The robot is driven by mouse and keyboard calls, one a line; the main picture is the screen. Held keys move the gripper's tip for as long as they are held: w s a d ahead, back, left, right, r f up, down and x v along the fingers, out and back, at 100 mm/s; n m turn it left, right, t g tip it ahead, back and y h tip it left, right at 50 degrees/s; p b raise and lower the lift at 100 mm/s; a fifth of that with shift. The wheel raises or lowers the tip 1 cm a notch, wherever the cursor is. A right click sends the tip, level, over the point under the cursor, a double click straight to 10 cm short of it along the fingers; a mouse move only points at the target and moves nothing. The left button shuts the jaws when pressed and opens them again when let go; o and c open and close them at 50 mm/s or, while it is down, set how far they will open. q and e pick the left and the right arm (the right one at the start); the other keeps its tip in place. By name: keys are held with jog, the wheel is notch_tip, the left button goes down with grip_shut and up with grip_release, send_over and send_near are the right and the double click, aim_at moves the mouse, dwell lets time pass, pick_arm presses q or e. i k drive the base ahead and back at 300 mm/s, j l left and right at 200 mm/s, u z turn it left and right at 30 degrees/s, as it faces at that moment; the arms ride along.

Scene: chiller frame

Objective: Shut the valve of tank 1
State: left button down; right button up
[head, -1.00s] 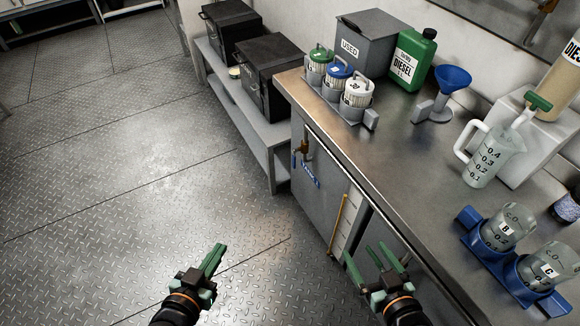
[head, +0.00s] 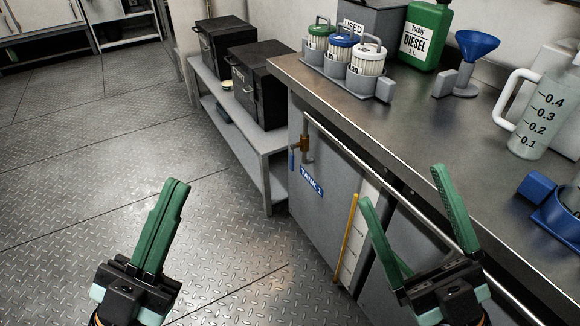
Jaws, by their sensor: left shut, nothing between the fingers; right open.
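A grey cabinet front bears a blue label reading TANK 1 (head: 311,183). Just above and left of the label is a small brass valve (head: 304,144) on a pipe, with a blue handle (head: 292,160) that hangs down on its left side. My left gripper (head: 176,184) is shut and empty, over the floor to the left of and below the valve. My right gripper (head: 400,184) is open and empty, in front of the cabinet to the right of the label. Neither gripper touches the valve.
A metal rail (head: 365,163) runs along the counter front. A yellow gauge strip (head: 347,240) stands right of the label. The counter (head: 425,125) holds filter jars, a green diesel can (head: 424,35), a blue funnel and a measuring jug. Black boxes sit on a low shelf (head: 262,145). Floor at left is clear.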

aim_at(292, 147)
jog(key=i+j+z, duration=0.15)
jog(key=z, duration=0.35)
jog(key=i+j+z, duration=0.1)
jog(key=j+z, duration=0.55)
jog(key=j, duration=0.25)
jog(key=i+j+z, duration=0.2)
jog(key=j, duration=0.2)
jog(key=j+z, duration=0.2)
jog(key=j, duration=2.75)
jog(key=k, duration=0.05)
